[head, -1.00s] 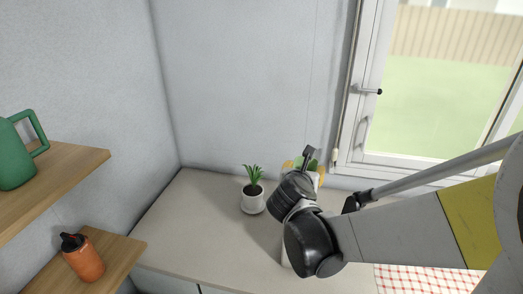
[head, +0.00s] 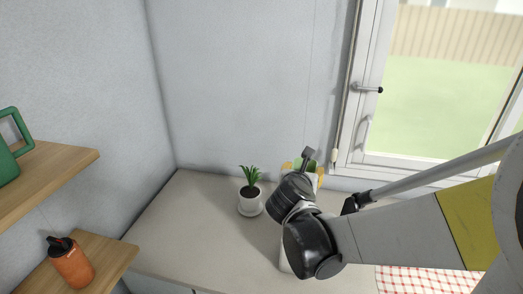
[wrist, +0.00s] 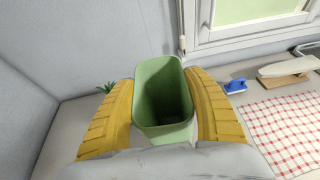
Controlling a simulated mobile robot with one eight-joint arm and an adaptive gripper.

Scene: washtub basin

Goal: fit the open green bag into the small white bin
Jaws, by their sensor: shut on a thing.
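The open green bag (wrist: 163,128) stands between the two yellow fingers of my gripper (wrist: 163,82) in the wrist view. Its mouth faces up toward the camera and its inside looks empty. My gripper is shut on it, one finger along each side. In the head view, my gripper (head: 305,170) is over the back of the counter, and only a little green shows between its fingers; my arm hides the rest. I cannot make out the small white bin for sure in either view; a pale edge shows below my wrist in the head view.
A potted plant (head: 250,200) in a white pot stands on the counter (head: 190,225), left of my gripper. A red checkered cloth (wrist: 285,122), a blue object (wrist: 235,86) and a wooden board (wrist: 284,80) lie to the right. Shelves (head: 95,262) are at the left; the window is behind.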

